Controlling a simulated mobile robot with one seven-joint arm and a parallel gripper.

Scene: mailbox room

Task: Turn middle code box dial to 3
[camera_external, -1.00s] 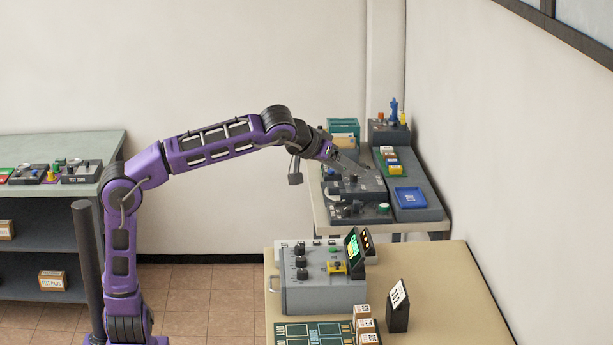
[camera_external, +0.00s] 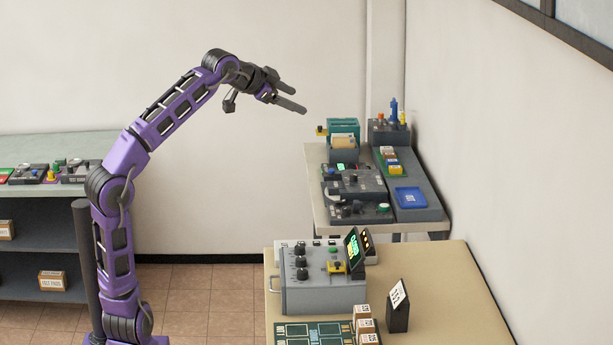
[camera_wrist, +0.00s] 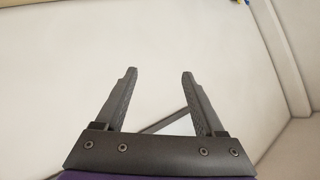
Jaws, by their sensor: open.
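My gripper (camera_external: 298,97) is raised in the air in front of the back wall, open and empty, up and left of the far table. In the wrist view its two fingers (camera_wrist: 160,73) stand apart with nothing between them. A grey box (camera_external: 325,295) on the near table has a column of black dials, with a middle dial (camera_external: 301,262). Dark boxes with dials also stand on the far table, including a middle one (camera_external: 368,188). I cannot tell which box is the code box, and the dial numbers are too small to read.
The far table holds a teal bin (camera_external: 343,127), a blue tray (camera_external: 410,197) and a dark box with upright coloured parts (camera_external: 388,130). On the near table are a black stand (camera_external: 398,315) and small cartons (camera_external: 363,327). A shelf table (camera_external: 50,215) stands left.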

